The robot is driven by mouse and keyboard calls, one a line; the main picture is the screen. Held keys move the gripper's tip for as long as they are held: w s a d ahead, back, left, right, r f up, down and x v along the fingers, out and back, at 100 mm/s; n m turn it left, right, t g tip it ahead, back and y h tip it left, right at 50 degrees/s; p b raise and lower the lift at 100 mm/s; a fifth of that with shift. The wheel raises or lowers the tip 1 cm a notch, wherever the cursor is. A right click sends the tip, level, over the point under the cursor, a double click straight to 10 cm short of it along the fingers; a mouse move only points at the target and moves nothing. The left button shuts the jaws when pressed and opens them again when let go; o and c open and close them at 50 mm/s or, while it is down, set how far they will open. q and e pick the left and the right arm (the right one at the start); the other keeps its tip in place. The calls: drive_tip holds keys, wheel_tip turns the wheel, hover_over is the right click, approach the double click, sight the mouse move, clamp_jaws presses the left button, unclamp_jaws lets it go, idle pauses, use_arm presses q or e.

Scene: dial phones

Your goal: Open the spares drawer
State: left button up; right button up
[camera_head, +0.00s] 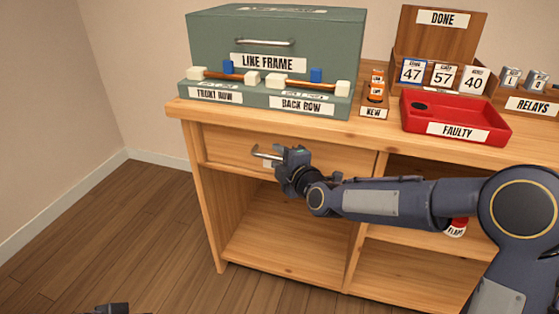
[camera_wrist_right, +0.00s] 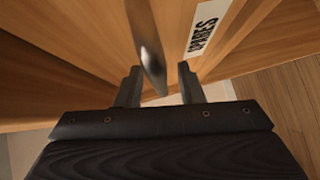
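The spares drawer (camera_head: 228,148) is a wooden front below the bench top and looks closed. Its "SPARES" label (camera_wrist_right: 203,36) shows in the right wrist view; in the head view my right gripper hides it. The curved metal handle (camera_head: 266,153) shows left of my right gripper (camera_head: 279,157). In the right wrist view, the handle (camera_wrist_right: 147,45) reaches down between the fingertips of my right gripper (camera_wrist_right: 160,75). The fingers are apart, with a clear gap on the right; contact on the left cannot be told. My left gripper (camera_head: 112,308) shows only as a dark bit at the bottom edge.
On the bench top (camera_head: 385,135) stand a green line frame (camera_head: 210,45), a red faulty tray (camera_head: 490,122), a "NEW" holder (camera_head: 374,112), a done rack (camera_head: 440,40) and a relays box (camera_head: 530,105). Open shelves (camera_head: 285,235) lie below. The floor at left is clear.

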clamp_jaws()
idle(0.4)
